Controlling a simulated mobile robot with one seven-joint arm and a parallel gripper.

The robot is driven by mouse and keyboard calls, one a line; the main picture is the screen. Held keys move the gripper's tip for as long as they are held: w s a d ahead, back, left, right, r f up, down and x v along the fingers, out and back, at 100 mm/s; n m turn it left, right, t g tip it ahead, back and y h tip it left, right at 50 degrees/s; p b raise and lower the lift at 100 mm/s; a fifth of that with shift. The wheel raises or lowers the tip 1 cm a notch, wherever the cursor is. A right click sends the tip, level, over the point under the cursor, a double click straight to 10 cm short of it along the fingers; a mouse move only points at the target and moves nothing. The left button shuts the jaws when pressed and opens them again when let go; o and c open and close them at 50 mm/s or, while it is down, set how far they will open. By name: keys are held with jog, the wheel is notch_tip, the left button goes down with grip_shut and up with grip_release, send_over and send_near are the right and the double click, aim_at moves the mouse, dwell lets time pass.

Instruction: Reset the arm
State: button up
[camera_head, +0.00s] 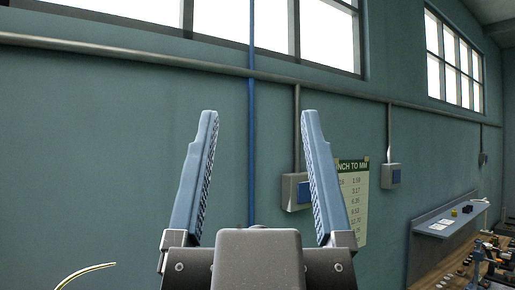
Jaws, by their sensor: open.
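My gripper (258,115) is in the lower middle of the head view, pointing up with its two blue-grey fingers spread wide apart. It is open, and nothing is between the fingers. Behind it is the teal wall (130,130), and the gripper partly covers a wall chart. The rest of my arm is mostly out of view below.
A wall shelf (440,226) with small items hangs at the right. Below it, a wooden bench top (440,275) holds several tools. Grey electrical boxes (391,176), a pipe (120,55) and a chart (357,195) are on the wall. Windows (325,35) are above.

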notch_tip(320, 180, down, 8)
jog(key=b, duration=0.7)
jog(key=shift+w, duration=0.15)
jog(key=shift+a+r, duration=0.1)
dwell(0.3)
